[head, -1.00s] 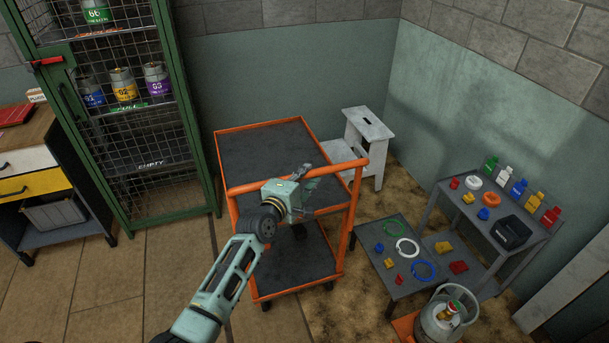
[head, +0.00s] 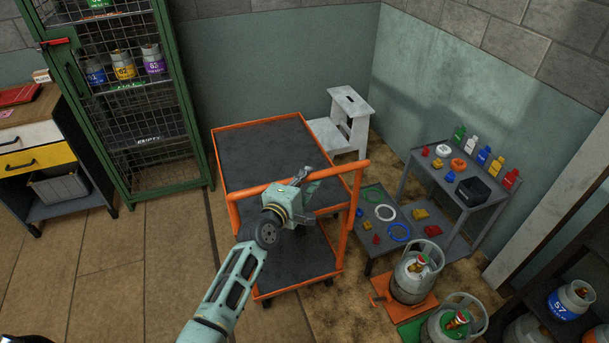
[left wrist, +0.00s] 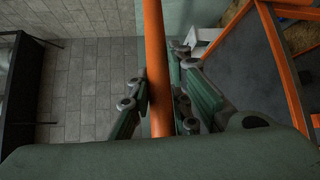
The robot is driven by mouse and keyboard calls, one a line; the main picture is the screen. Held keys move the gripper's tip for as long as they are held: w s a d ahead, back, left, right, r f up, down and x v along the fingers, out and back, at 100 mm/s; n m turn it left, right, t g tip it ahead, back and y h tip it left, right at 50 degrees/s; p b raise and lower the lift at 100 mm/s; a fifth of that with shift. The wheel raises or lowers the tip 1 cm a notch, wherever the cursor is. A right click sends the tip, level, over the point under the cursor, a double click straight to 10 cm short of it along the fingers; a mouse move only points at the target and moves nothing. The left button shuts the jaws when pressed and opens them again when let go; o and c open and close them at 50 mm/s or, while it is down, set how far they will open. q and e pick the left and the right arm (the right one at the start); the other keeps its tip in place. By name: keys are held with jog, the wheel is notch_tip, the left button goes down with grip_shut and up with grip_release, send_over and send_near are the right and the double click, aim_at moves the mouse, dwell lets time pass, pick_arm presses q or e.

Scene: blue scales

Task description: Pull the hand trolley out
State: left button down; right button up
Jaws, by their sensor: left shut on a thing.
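The hand trolley (head: 262,158) is orange-framed with two dark shelves and stands in the middle of the head view. Its orange push handle (head: 335,172) runs across the near end. My left gripper (head: 302,190) is at the middle of this handle and shut on it. In the left wrist view the orange handle bar (left wrist: 154,65) passes between the fingers of the left gripper (left wrist: 160,98). Both trolley shelves look empty; my gripper and arm hide part of the lower one. My right gripper does not show.
A white step stool (head: 350,115) stands behind the trolley's right side. To the right are a low grey table (head: 375,262) with coloured rings and a gas cylinder (head: 415,275) on an orange scale. A green cage (head: 165,195) stands left. Tiled floor (head: 150,260) is clear at front left.

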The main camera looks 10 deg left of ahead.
pick_arm(q)
jog(key=shift+s+d, duration=0.2)
jog(key=shift+s, duration=0.15)
jog(key=c, duration=1.6)
grip_release()
jog(key=v, duration=1.2)
